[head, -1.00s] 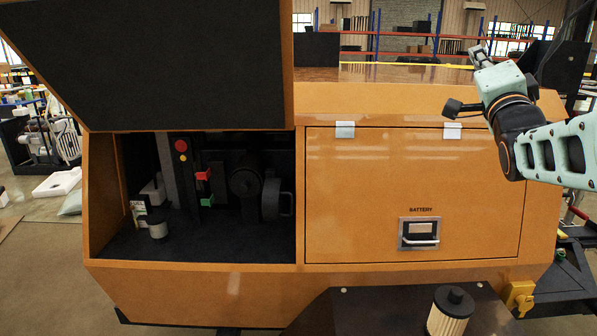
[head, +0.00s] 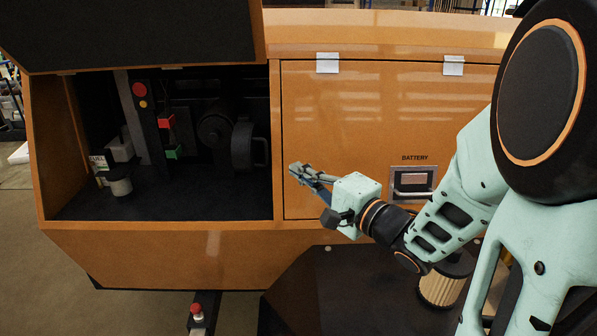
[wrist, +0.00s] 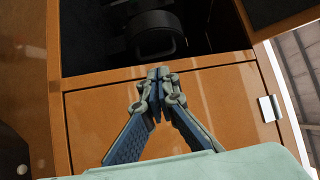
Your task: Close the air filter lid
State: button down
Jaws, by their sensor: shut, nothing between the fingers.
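A round dark housing (head: 215,134) sits inside the open compartment at left in the head view. Next to its right side is a dark round lid with a handle (head: 246,146), standing edge-on, apparently swung open. A round dark part with a handle, likely this lid (wrist: 158,38), shows at the top of the wrist view. My gripper (head: 296,172) is shut and empty. It is outside the compartment, to the right of its opening and in front of the battery door's left edge. In the wrist view the closed fingertips (wrist: 158,74) point toward the compartment, apart from the lid.
The raised compartment cover (head: 135,30) overhangs the opening. The closed battery door (head: 345,135) is at right. Red and green parts (head: 166,122) and a small cup-like part (head: 119,181) are inside at left. A pleated filter (head: 440,290) stands below, partly behind my arm.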

aim_at(253, 152)
jog(key=b+x, duration=0.1)
jog(key=x, duration=0.6)
jog(key=shift+w+a+f+b, duration=0.15)
jog(key=shift+w+a+b, duration=0.05)
jog(key=shift+a+b, duration=0.1)
jog(key=shift+w+a+b, duration=0.2)
jog(key=shift+a+b, duration=0.3)
jog(key=shift+a, duration=1.25)
